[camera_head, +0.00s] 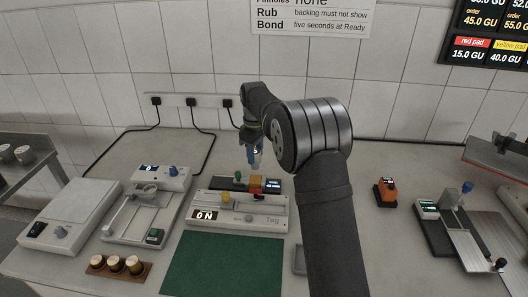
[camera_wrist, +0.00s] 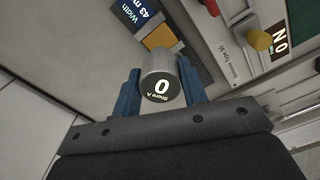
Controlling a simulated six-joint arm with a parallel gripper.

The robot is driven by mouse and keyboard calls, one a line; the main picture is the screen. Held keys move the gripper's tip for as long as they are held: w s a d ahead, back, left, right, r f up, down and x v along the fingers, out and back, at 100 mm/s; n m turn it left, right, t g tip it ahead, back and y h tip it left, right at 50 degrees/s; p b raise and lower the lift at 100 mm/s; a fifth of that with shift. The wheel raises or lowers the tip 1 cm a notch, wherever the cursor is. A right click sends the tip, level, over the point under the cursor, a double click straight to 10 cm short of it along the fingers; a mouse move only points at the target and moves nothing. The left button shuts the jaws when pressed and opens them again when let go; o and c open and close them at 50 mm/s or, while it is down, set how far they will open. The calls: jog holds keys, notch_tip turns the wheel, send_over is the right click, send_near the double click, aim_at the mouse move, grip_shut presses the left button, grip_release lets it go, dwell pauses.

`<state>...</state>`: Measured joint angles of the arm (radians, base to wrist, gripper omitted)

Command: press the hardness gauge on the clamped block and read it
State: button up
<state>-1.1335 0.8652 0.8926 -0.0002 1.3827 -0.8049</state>
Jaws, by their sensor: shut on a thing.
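My gripper (camera_head: 255,160) has blue fingers and points down above the clamp device at the back middle of the bench. In the wrist view my gripper (camera_wrist: 158,92) is shut on the hardness gauge (camera_wrist: 161,85), a grey cylinder between the fingers. Its black dial is marked "Shore A" and reads 0. An orange block (camera_wrist: 160,37) shows just beyond the gauge, beside a display (camera_wrist: 137,16) reading "Width 43 m". The orange block (camera_head: 255,182) also shows below my gripper in the head view. Whether the gauge's lower end touches the block is hidden.
A pale machine (camera_head: 275,219) with an "ON" sign stands just in front of the clamp. A green mat (camera_head: 222,265) lies nearer. Other bench devices stand left and right, including an orange unit (camera_head: 385,192). Three capped cylinders (camera_head: 115,264) sit at front left.

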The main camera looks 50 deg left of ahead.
aim_at(256, 165)
jog(key=shift+f, duration=2.15)
jog(key=shift+d+f, duration=0.1)
jog(key=shift+f, duration=0.6)
dwell(1.1)
jog(key=shift+r, duration=0.15)
dwell(0.3)
jog(key=o, duration=1)
jog(key=shift+c, duration=0.2)
jog(key=shift+o, duration=0.3)
jog(key=shift+r, duration=0.1)
notch_tip(256, 165, up, 17)
jog(key=shift+r, duration=0.2)
notch_tip(256, 165, down, 18)
jog(key=shift+r, duration=0.25)
